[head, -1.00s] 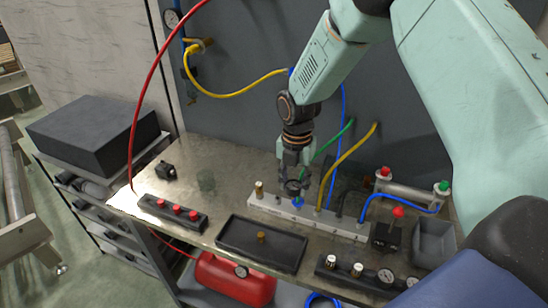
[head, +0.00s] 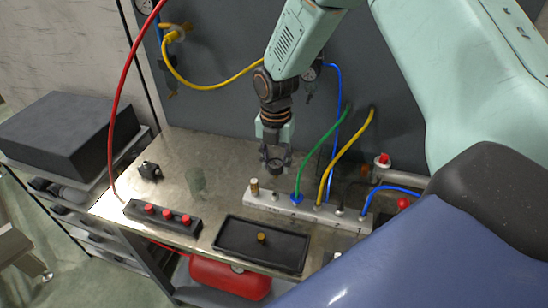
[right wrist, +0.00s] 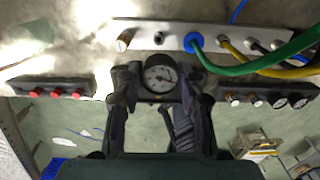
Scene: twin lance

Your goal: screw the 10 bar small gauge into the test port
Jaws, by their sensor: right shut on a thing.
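My right gripper (head: 275,168) is shut on a small gauge, just behind the white port bar (head: 308,205) and above the bench. No label identifies the test port. The gauge's stem is hidden, and it appears apart from the bar. My left gripper is out of view.
A green hose (head: 322,143) and a yellow hose (head: 348,150) rise close right of the gripper. A black tray (head: 228,247) with a brass piece (head: 261,237) and a red-button block (head: 166,217) lie in front. Bench left of the gripper is mostly clear.

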